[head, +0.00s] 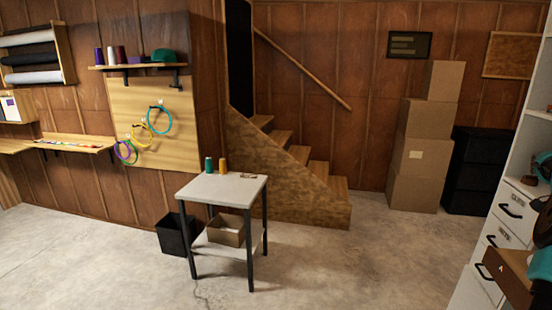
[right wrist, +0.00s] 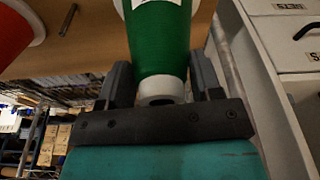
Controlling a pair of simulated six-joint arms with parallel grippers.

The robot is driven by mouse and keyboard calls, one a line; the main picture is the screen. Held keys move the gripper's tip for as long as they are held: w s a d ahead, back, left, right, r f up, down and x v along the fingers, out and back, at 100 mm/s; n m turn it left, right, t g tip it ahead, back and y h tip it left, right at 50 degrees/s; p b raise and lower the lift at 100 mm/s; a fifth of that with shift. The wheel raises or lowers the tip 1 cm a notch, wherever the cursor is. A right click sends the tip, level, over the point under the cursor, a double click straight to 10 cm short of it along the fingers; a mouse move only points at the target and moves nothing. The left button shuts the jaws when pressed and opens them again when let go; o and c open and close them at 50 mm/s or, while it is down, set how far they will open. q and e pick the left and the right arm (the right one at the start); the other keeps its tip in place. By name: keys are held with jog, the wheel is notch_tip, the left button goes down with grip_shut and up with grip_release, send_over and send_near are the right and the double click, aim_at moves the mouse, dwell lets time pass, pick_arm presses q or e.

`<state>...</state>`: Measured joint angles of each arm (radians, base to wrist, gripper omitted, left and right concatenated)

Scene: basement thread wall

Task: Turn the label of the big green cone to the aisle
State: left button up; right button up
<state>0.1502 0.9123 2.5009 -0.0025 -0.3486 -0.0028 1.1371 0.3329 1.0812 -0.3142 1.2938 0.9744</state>
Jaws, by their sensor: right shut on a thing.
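The big green cone (right wrist: 160,38) shows in the right wrist view, with a white lower end near the gripper. White patches show at its top edge and along its right side; I cannot tell how its label faces. My right gripper (right wrist: 160,82) is shut on the cone, one dark finger on each side. In the head view, parts of my right arm show at the right edge, and the held cone cannot be made out there. My left gripper is in neither view.
A red cone (right wrist: 14,40) is left of the green one. White drawers (head: 508,205) stand at the right, beside a brown box-like front (head: 508,279). A small cart (head: 240,190) carries green and yellow spools. The concrete floor (head: 365,265) is clear between.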

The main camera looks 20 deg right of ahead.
jog(key=shift+f, duration=0.15)
dwell(0.3)
jog(key=o, duration=1)
jog(key=a+r, duration=0.1)
jog(key=r, duration=0.4)
jog(key=w+a+r, duration=0.1)
jog(key=r, duration=0.5)
jog(key=a+r, duration=0.1)
jog(key=r, duration=0.5)
jog(key=shift+w, duration=0.35)
jog(key=shift+f, duration=0.1)
